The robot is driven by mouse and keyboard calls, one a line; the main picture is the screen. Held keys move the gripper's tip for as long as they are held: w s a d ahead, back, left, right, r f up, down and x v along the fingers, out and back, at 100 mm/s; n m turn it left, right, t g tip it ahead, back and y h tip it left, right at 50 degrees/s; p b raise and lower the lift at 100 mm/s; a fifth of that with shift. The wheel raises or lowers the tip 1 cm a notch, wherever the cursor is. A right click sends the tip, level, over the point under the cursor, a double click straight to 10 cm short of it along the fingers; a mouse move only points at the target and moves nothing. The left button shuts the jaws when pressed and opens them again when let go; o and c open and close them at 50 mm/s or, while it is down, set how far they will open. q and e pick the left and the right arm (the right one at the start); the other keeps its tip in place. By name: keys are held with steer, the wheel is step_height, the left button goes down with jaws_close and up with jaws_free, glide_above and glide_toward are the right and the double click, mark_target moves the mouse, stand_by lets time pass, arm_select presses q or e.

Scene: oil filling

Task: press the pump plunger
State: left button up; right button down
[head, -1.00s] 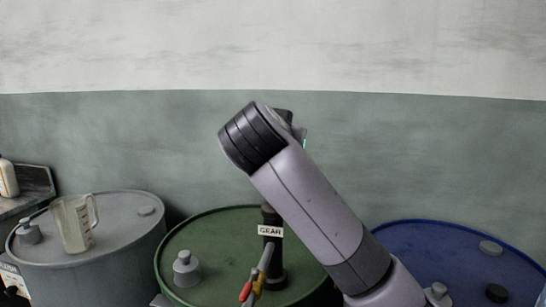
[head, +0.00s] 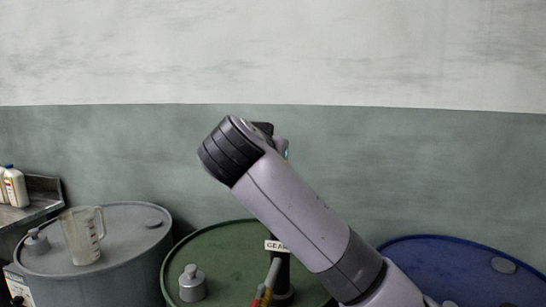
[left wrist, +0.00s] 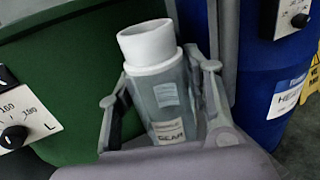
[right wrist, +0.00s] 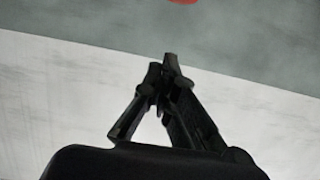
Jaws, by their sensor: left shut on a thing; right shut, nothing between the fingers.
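The pump (head: 282,272) stands on the green drum (head: 218,238), with a GEAR label on its black tube. My right arm crosses in front of it and hides its upper part, so I cannot see the plunger. My right gripper (right wrist: 167,62) is shut and empty in the right wrist view. Its fingers point toward the wall, and I cannot tell how far they are from the plunger. My left gripper (left wrist: 158,84) is shut around a grey, clear-looking bottle (left wrist: 165,95) with a white top and a GEAR label. It holds the bottle tilted in front of the green drum.
A grey drum (head: 120,268) at the left carries a measuring jug (head: 82,236). A blue drum (head: 455,262) stands at the right. White bottles (head: 15,187) stand on a shelf at the far left. A red thing (right wrist: 183,2) shows at the right wrist view's top edge.

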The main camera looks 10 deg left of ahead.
steer(key=x, duration=0.5)
steer(key=shift+w, duration=0.3)
step_height(320, 180, down, 3)
steer(key=shift+w+f, duration=0.2)
steer(key=shift+f, duration=0.4)
step_height(320, 180, down, 7)
steer(key=shift+s+f, duration=0.1)
steer(key=v, duration=1.2)
steer(key=shift+r, duration=0.3)
steer(key=shift+d, duration=0.1)
stand_by(2.2)
